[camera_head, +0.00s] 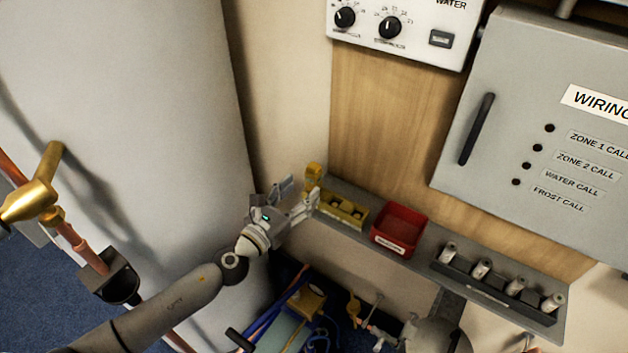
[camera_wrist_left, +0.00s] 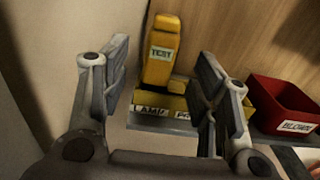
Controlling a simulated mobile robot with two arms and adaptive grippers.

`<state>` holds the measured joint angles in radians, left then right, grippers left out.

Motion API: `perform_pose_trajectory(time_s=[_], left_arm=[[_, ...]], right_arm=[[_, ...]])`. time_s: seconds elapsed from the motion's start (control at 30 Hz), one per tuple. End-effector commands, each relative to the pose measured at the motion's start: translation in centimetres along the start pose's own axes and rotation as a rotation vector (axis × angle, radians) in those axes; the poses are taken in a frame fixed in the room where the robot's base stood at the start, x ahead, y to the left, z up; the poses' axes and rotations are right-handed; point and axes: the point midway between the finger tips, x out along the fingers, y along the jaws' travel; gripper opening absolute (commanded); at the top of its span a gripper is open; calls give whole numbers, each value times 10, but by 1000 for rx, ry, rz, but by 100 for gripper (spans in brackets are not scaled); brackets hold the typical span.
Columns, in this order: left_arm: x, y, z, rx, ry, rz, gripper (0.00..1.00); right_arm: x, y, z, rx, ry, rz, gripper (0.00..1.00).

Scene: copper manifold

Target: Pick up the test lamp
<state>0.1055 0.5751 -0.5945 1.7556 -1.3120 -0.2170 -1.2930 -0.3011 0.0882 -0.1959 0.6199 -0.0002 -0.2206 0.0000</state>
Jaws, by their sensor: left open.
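The test lamp (camera_wrist_left: 161,52) is a yellow upright block with a white TEST label. It stands at the left end of the grey shelf, beside or on a low yellow holder (camera_wrist_left: 176,101) marked LAMP; I cannot tell which. In the head view the lamp (camera_head: 313,172) shows small, just beyond my left gripper (camera_head: 298,196). In the left wrist view my left gripper (camera_wrist_left: 155,85) is open, and the lamp shows between its two fingers, ahead of them and apart. My right gripper cannot be made out clearly; part of my right arm shows at the bottom of the head view.
A red bin (camera_head: 401,228) stands right of the yellow holder. A dark rack with several grey cylinders (camera_head: 482,268) is further right on the shelf (camera_head: 420,262). The large pale cylinder (camera_head: 150,120) rises close left of my left arm. A wiring box (camera_head: 520,70) hangs above.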

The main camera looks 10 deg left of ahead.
Motion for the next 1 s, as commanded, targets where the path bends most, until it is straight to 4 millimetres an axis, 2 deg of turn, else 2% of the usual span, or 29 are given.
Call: perform_pose_trajectory(time_s=[0.4, 0.7, 0.77, 1.0], left_arm=[[49, 0, 0, -2, -1, 0, 55], [54, 0, -1, -2, 1, 0, 55], [54, 0, -1, -2, 1, 0, 50], [54, 0, -1, -2, 1, 0, 19]], right_arm=[[-2, -10, -3, 0, 3, -12, 41], [-2, -14, -4, 0, 5, -17, 41], [-2, -14, -4, 0, 5, -17, 41], [-2, -8, -3, -2, 4, -10, 41]])
